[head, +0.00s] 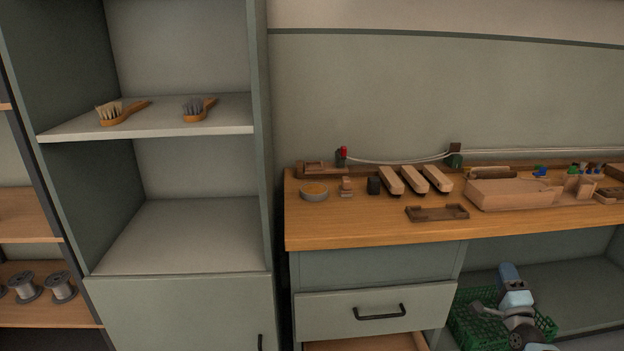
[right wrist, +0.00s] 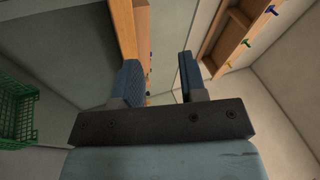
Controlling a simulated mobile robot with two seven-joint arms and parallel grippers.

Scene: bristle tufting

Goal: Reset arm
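My right arm shows at the lower right of the head view, in front of the open shelf space under the workbench. Its gripper (head: 511,278) is above a green crate (head: 472,325), apart from the bench top. In the right wrist view the two blue fingers of this gripper (right wrist: 160,82) stand apart with nothing between them. My left arm and gripper are in neither view.
The wooden workbench (head: 370,230) holds several brush blocks (head: 412,180), a round dish (head: 314,191) and trays. A closed drawer (head: 376,312) is below; a lower drawer (head: 365,343) appears open. Two brushes (head: 122,111) lie on the left cabinet's shelf (head: 160,126).

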